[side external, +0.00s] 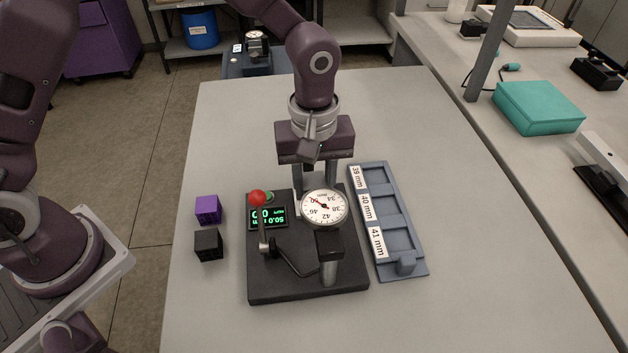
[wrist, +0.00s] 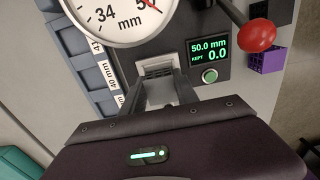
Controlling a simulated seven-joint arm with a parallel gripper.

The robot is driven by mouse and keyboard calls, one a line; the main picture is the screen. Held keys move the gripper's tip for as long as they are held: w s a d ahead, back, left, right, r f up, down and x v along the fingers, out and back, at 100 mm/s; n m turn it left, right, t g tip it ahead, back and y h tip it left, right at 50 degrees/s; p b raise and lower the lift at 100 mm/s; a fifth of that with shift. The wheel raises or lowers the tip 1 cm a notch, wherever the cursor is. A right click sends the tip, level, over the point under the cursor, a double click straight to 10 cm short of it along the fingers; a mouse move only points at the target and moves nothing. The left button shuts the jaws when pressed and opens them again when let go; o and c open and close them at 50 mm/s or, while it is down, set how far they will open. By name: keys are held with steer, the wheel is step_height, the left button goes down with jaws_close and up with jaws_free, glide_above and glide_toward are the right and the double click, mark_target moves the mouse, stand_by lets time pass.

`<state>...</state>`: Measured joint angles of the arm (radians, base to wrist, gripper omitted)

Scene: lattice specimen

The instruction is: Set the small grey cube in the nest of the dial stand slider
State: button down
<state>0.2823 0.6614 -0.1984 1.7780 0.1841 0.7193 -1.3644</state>
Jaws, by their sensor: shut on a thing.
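The dial stand (side external: 310,285) is on the table, with a round dial gauge (side external: 324,206), a red-knobbed lever (side external: 258,198) and a lit display (side external: 268,216). The display reads 50.0 mm and KEPT 0.0 in the wrist view (wrist: 209,52). My gripper (wrist: 163,88) points down at the stand behind the dial; its fingertips are largely hidden in the side view. In the wrist view, the small grey cube (wrist: 159,69) shows between the fingers, low at the slider area. My gripper is shut on it. Whether it touches the nest, I cannot tell.
A blue-grey tray (side external: 420,268) with slots labelled 39, 40 and 41 mm lies right of the stand. A purple cube (side external: 208,209) and a black cube (side external: 208,244) stand to the left. The table's front and right are clear.

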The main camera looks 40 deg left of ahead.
mark_target(314, 182)
steer(key=shift+f, duration=0.55)
stand_by(0.8)
steer(key=c, duration=0.9)
jaws_free()
steer(key=shift+o, duration=0.2)
steer(key=o, duration=0.5)
steer(key=shift+r, duration=0.1)
steer(key=shift+r, duration=2.45)
step_height(314, 182, up, 7)
steer(key=shift+r, duration=0.1)
